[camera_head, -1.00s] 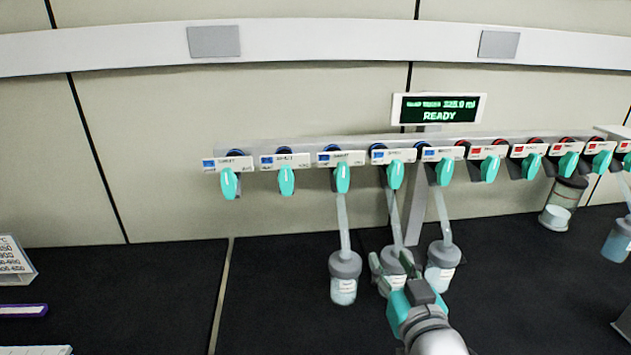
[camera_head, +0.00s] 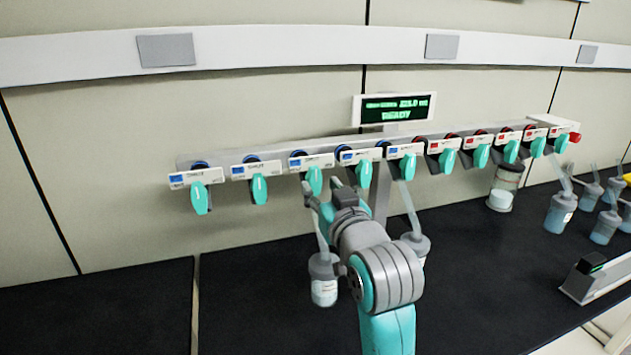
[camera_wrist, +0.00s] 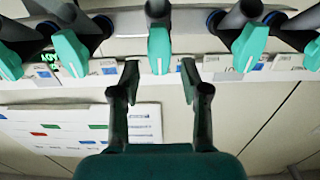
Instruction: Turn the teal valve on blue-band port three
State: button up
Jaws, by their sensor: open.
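Port three in the blue-band group has a teal valve handle (camera_head: 315,180), third from the left on the rail, hanging downward below its white label plate. My gripper (camera_head: 323,189) is raised right in front of it, open. In the wrist view the two fingers (camera_wrist: 160,78) stand apart, with a teal handle (camera_wrist: 159,50) centred just beyond their tips, in the gap between them. No contact shows. Part of the tube and flask (camera_head: 323,280) below this port is hidden by my arm.
Neighbouring teal valves (camera_head: 259,188) (camera_head: 363,173) sit close on both sides. A flask (camera_head: 415,245) hangs right of my arm, partly hidden. The display (camera_head: 395,107) above the rail reads READY. The black bench (camera_head: 110,310) at left is clear.

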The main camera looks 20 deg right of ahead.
aim_at(316, 180)
jog(key=shift+w, duration=2)
grip_shut()
